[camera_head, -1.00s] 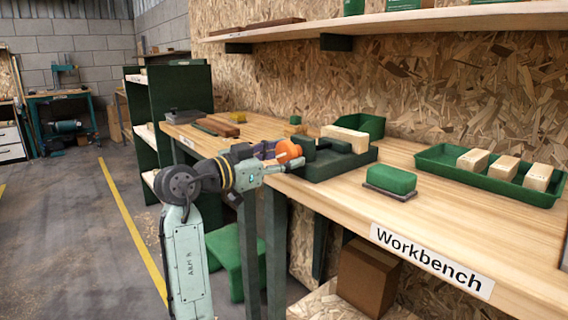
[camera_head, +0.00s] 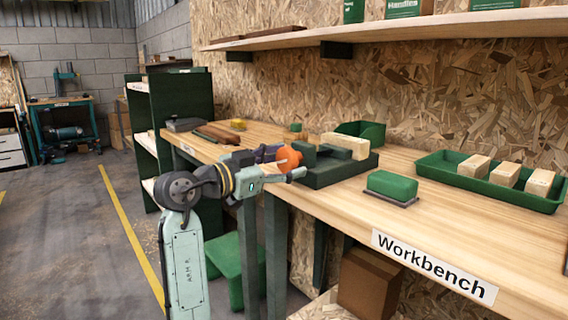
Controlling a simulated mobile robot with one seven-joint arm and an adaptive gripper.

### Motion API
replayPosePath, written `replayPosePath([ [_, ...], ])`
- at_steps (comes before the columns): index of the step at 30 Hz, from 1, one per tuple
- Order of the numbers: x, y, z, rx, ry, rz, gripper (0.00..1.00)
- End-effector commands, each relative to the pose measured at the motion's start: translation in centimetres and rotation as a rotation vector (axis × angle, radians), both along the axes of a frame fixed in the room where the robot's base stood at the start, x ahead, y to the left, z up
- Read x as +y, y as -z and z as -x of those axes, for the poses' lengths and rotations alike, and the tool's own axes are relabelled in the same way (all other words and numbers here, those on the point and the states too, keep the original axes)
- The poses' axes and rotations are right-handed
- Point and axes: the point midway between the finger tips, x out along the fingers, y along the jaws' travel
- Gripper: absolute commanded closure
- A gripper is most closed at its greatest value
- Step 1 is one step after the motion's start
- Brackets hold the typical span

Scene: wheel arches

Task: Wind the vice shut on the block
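The dark green vice (camera_head: 336,172) sits on the workbench, near its front edge. A pale wooden block (camera_head: 345,146) lies at the vice's back side. I cannot tell how closely the jaws meet it. A round orange part (camera_head: 289,158) is at the vice's left end, where the winding handle seems to be. My gripper (camera_head: 297,171) is right at this orange part, reaching in from the left. My own wrist and the small view hide the fingers' grip, so I cannot tell whether they are closed on it.
A green brush-like block on a grey base (camera_head: 392,186) stands right of the vice. Further right is a green tray (camera_head: 433,166) with several wooden blocks. A green bin (camera_head: 372,131) stands behind the vice. Brown pieces (camera_head: 217,133) lie at the bench's left.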

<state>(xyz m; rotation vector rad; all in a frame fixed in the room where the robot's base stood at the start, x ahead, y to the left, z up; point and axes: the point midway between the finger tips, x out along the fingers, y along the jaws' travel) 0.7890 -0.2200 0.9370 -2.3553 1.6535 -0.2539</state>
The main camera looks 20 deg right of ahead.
Motion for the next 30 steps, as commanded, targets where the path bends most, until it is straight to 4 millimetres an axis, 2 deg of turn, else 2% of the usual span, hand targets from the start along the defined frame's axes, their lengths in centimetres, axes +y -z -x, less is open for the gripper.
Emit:
replayPosePath([
  [3,0.0,0.0,0.0,0.000,-0.001,0.001,0.31],
  [14,0.5,-0.1,0.1,-0.001,-0.002,0.003,0.31],
  [17,1.6,-0.1,0.5,-0.001,-0.004,0.004,0.31],
  [27,8.3,-0.1,2.9,0.000,-0.004,0.003,0.31],
  [30,9.7,-0.1,3.5,-0.001,-0.004,0.002,0.31],
])
